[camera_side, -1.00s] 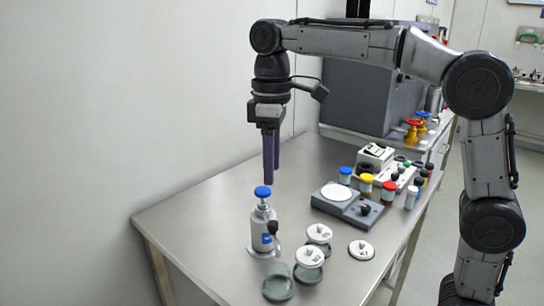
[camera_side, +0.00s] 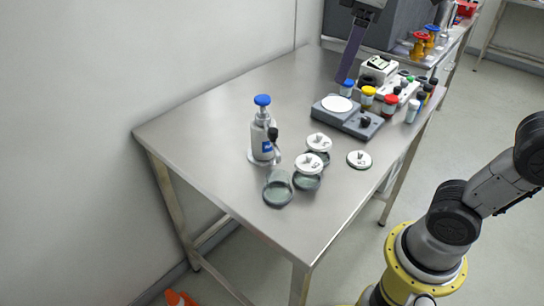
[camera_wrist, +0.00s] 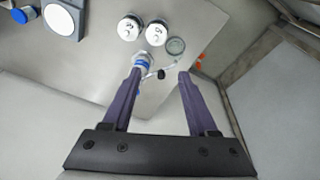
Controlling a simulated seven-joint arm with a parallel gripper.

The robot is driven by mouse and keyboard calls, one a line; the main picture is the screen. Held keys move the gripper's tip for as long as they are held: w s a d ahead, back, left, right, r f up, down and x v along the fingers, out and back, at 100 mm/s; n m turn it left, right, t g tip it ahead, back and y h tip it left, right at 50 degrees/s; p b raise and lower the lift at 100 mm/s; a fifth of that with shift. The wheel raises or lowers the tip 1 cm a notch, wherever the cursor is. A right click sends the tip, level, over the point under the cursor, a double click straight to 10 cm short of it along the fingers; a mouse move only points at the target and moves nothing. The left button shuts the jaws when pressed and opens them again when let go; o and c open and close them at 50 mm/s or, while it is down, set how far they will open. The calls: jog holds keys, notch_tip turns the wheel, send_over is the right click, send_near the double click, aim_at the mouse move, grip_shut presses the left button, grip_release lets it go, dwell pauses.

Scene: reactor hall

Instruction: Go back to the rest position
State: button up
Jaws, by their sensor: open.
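My gripper (camera_side: 345,76) shows at the top of the side view, with a purple finger pointing down in front of the table's back right part. Most of the hand is cut off by the top edge. In the wrist view my gripper (camera_wrist: 160,73) has its two purple fingers apart with nothing held between them. The grey bottle with a blue top (camera_side: 262,138) stands upright on the steel table (camera_side: 215,120), apart from my gripper. In the wrist view the bottle (camera_wrist: 141,62) appears beyond the fingertips, partly covered by the left finger.
White-lidded jars (camera_side: 309,163) and a glass dish (camera_side: 278,190) stand near the bottle. A scale (camera_side: 347,116) and several capped jars (camera_side: 390,104) occupy the table's right side. A grey cabinet (camera_side: 400,22) stands behind. The table's left part is clear.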

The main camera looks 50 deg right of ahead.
jog(key=s+d+f+m+t, duration=0.1)
jog(key=s+f+m, duration=0.1)
jog(key=s+f, duration=0.2)
jog(key=s+f+m+t, duration=0.2)
jog(key=s+f, duration=0.2)
jog(key=f, duration=0.6)
jog(key=shift+s+d, duration=0.4)
